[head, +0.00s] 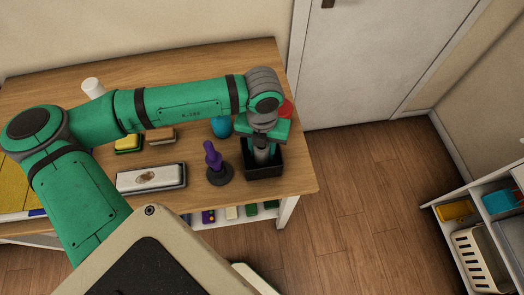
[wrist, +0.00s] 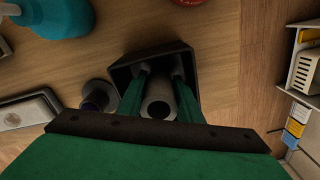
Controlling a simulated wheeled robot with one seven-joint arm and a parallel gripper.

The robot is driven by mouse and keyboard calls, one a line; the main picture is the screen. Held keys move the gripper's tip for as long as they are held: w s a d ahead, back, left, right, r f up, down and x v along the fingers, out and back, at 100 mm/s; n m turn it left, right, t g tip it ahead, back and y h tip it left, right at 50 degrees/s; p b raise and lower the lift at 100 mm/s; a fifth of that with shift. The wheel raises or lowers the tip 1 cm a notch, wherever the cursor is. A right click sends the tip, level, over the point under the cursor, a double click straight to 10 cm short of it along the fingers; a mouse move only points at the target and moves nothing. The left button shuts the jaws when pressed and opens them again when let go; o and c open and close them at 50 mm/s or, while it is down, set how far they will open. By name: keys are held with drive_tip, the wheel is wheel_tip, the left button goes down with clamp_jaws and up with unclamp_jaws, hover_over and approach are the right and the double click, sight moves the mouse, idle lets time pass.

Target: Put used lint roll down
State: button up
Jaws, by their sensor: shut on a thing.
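The used lint roll is a grey-white cylinder (wrist: 158,100) between my gripper's two green fingers in the wrist view; it also shows in the head view (head: 262,153). My gripper (wrist: 158,92) is shut on it and points down. The roll is upright, over or inside a black open box (head: 263,170) near the table's right front corner. The box rim (wrist: 150,52) surrounds the roll and fingertips in the wrist view. I cannot tell whether the roll touches the box floor.
A purple-handled tool on a dark round base (head: 214,165) stands just left of the box. A blue object (head: 221,127) and a red object (head: 286,108) are behind. A white-grey case (head: 150,178) lies further left. Shelving (head: 470,225) stands at the right, with open floor between.

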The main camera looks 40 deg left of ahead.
wheel_tip(320, 180, down, 2)
drive_tip(key=shift+f, duration=0.1)
drive_tip(key=o, duration=0.7)
drive_tip(key=shift+o, duration=0.2)
drive_tip(key=shift+s+a, duration=0.1)
drive_tip(key=shift+s, duration=0.05)
wheel_tip(320, 180, up, 12)
drive_tip(key=shift+r, duration=0.2)
